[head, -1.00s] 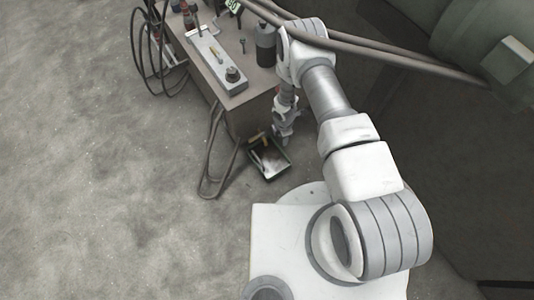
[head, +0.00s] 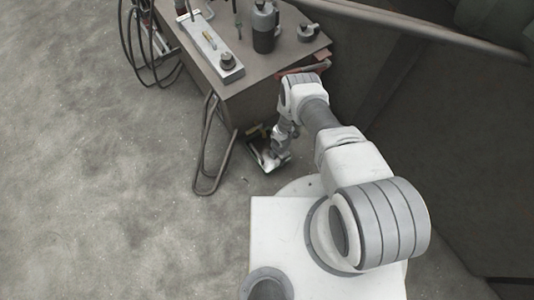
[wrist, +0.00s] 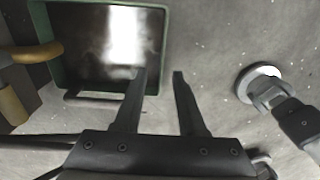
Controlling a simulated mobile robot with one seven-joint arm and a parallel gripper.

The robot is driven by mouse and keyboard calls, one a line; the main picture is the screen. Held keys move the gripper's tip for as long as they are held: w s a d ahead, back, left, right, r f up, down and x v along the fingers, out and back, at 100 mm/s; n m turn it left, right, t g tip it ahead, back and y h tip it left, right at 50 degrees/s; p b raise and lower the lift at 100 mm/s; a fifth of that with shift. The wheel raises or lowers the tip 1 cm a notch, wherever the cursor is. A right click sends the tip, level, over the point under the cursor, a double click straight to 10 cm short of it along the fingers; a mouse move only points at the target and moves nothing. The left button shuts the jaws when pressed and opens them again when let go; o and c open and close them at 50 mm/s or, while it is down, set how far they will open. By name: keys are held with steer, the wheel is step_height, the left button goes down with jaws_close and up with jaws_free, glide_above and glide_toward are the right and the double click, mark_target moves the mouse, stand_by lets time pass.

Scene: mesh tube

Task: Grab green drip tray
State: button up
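The green drip tray (wrist: 161,40) lies on the floor at the upper left of the wrist view, with a thin green rim and a dark inside with a bright reflection. In the head view the tray (head: 256,160) is partly hidden by my wrist. My gripper (wrist: 158,74) is open. Its left fingertip shows over the tray's inside and its right fingertip outside, so the right wall lies between them in the picture. I cannot tell the height gap or any contact. A dark bar-like handle (wrist: 92,100) shows at the tray's near side.
A workbench (head: 262,88) carrying tools and a dark bottle (head: 265,28) stands behind the tray. A bent metal tube frame (head: 212,160) is left of it. A tan rod (wrist: 12,105) is at left. Open floor lies left.

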steer(key=shift+s+d+f+b, duration=0.1)
steer(key=shift+f+b, duration=0.65)
steer(key=shift+f, duration=0.8)
steer(key=shift+s+d+f+b, duration=0.1)
steer(key=shift+f+b, duration=0.6)
steer(key=shift+f, duration=0.8)
jaws_close()
steer(key=shift+w, duration=0.1)
